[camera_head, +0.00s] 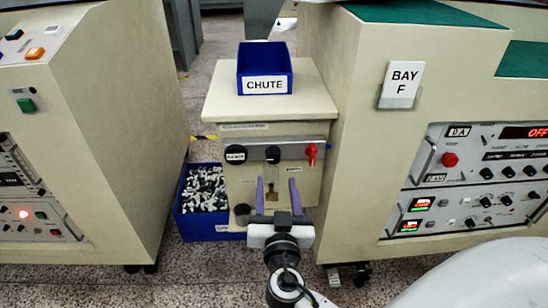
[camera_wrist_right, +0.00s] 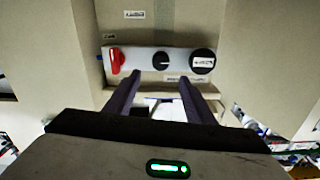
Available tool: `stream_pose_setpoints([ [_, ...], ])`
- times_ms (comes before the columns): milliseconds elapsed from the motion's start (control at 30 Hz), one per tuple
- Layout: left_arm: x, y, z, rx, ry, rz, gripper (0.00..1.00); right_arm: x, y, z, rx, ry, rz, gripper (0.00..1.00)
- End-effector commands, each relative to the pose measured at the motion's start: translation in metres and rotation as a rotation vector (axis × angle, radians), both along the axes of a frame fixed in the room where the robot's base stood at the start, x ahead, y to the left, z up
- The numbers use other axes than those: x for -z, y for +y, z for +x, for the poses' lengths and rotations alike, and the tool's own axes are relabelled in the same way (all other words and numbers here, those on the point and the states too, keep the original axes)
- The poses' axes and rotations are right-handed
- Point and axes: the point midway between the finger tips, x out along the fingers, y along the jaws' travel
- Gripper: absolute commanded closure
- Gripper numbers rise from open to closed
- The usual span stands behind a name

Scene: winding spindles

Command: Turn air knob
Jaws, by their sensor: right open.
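A metal strip on the cream cabinet bears a black knob with a white label (camera_head: 235,154), a plain black knob (camera_head: 273,154) and a red knob (camera_head: 311,153). I cannot read which is the air knob. My right gripper (camera_head: 277,186) is open and empty below the strip, its two purple fingers pointing up at the panel. In the right wrist view the strip appears turned round: red knob (camera_wrist_right: 116,60) left, plain black knob (camera_wrist_right: 161,61) middle, labelled knob (camera_wrist_right: 203,61) right. There the fingertips (camera_wrist_right: 159,80) stand apart, below the middle knob. No contact shows. My left gripper is out of view.
A blue CHUTE bin (camera_head: 264,70) stands on the cabinet top. A blue crate (camera_head: 205,228) of white and dark pieces sits on the floor to its left. Large cream machines (camera_head: 118,110) flank it; the right one carries a BAY F sign (camera_head: 402,82).

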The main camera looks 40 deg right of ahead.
Motion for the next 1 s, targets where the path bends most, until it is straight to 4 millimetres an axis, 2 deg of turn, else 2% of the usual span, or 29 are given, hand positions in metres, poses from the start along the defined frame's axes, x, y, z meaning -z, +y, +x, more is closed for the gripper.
stream_pose_setpoints([
  [100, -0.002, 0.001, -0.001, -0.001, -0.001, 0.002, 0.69, 0.002, 0.003, -0.004, -0.007, -0.033, 0.045, 0.51],
  [233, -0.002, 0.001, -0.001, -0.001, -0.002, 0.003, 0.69, 0.003, -0.001, 0.003, -0.009, -0.044, 0.056, 0.51],
  [700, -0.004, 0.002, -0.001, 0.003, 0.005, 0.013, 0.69, 0.003, -0.043, 0.070, -0.008, -0.042, 0.056, 0.51],
  [1000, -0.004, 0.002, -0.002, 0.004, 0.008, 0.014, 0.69, 0.004, -0.050, 0.083, -0.008, -0.041, 0.058, 0.51],
])
